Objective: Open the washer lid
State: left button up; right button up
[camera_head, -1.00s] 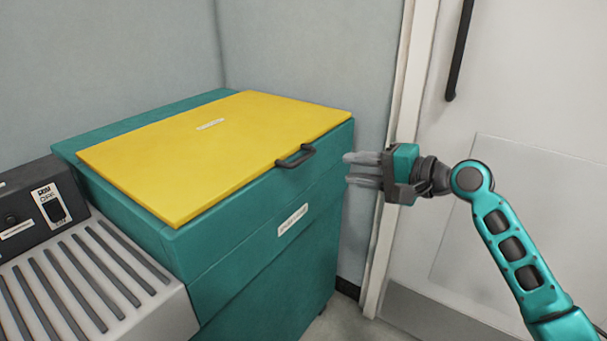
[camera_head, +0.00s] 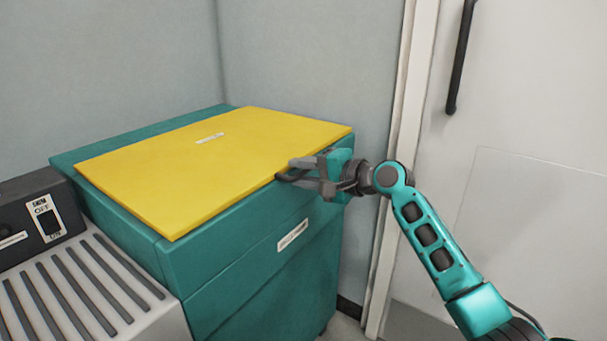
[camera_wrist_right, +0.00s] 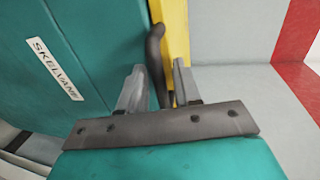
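The washer is a teal box (camera_head: 255,295) with a flat yellow lid (camera_head: 215,165), which lies closed on top. A dark handle (camera_head: 284,176) sits at the lid's front right edge, partly hidden by my fingers; it also shows in the right wrist view (camera_wrist_right: 155,60). My right gripper (camera_head: 305,171) is at the handle. In the right wrist view its two fingers (camera_wrist_right: 160,88) stand apart on either side of the handle, with visible gaps, so it looks open around it. My left gripper is not in view.
A grey slatted surface (camera_head: 90,290) with a dark switch box (camera_head: 40,220) stands left of the washer. Grey walls (camera_head: 300,60) are close behind. A white door (camera_head: 540,90) with a dark vertical handle (camera_head: 459,55) is at the right.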

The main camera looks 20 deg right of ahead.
grip_shut()
dwell(0.6)
